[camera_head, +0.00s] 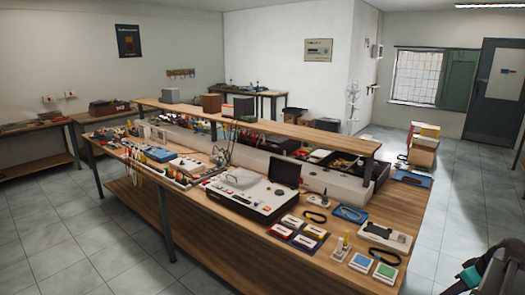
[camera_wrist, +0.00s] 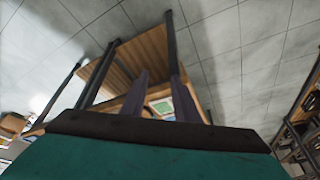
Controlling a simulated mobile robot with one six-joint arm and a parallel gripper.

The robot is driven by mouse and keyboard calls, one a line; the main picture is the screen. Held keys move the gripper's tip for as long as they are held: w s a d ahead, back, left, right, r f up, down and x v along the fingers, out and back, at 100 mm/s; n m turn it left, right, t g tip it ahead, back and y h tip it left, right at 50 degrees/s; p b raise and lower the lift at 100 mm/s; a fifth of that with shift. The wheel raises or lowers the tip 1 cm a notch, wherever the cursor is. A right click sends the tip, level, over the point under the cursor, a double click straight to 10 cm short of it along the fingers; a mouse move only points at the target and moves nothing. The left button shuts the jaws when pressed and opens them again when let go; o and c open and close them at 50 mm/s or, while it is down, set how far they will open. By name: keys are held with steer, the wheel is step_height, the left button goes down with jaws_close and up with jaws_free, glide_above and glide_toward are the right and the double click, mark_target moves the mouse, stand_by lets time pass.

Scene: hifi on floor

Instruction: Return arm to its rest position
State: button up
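My gripper (camera_wrist: 161,80) shows in the wrist view as two dark fingers rising from a dark bar on a teal body. The fingers stand apart, with a gap between them. I see nothing held in the gap; a green-and-white item (camera_wrist: 163,107) on the workbench shows beyond it. In the head view, part of my arm (camera_head: 490,272), dark with some teal, is at the lower right corner, off to the right of the workbench (camera_head: 215,245). The fingers cannot be made out there.
The workbench carries a raised shelf (camera_head: 285,130), a white device with a black screen (camera_head: 250,190), and many small tools and boxes. Stacked boxes (camera_head: 423,145) stand on the floor behind, at right. Tiled floor (camera_head: 465,200) is clear right of the bench. A dark rack (camera_wrist: 298,135) shows at right in the wrist view.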

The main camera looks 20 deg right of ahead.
steer(key=w+a+f+g+y, duration=0.1)
steer(key=w+a+f, duration=0.3)
steer(key=a+f, duration=0.35)
steer(key=w+a+f+g+y+b, duration=0.1)
steer(key=w+a+f, duration=0.2)
steer(key=a+f, duration=0.5)
steer(key=w+a+f+g, duration=0.2)
steer(key=w+a+f, duration=0.2)
steer(key=a+f, duration=0.45)
steer(key=s+a+f+g, duration=0.1)
steer(key=s+a+f, duration=0.1)
steer(key=a+f, duration=0.5)
steer(key=s+a+f+g, duration=0.1)
steer(key=s+a+f, duration=0.15)
steer(key=a, duration=0.85)
steer(key=s+a+f+g+h+b, duration=0.1)
steer(key=s+a+f+g, duration=0.1)
steer(key=s+a+f, duration=0.3)
steer(key=s+a+f+g+h+b, duration=0.1)
steer(key=s+a+f+g, duration=0.1)
steer(key=s+a+f, duration=0.4)
steer(key=s+a, duration=0.4)
steer(key=shift+s, duration=0.2)
